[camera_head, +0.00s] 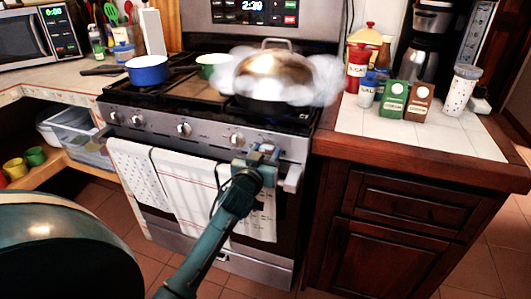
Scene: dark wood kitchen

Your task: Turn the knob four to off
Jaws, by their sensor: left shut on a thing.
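The stove front panel (210,133) carries a row of several silver knobs. The bare knob (237,139) nearest my gripper stands just to its left, apart from the fingers. My left gripper (264,153) is at the right end of the panel, shut on a knob there. The fingers mostly hide that knob, so its angle cannot be told. The knobs carry no readable numbers. My right gripper is not in view.
A steaming lidded pan (272,78) stands on the right burners, above my gripper. A blue pot (147,70) and a green pot (212,66) are farther left. Towels (190,180) hang on the oven handle. A wooden-edged counter (400,160) adjoins at right.

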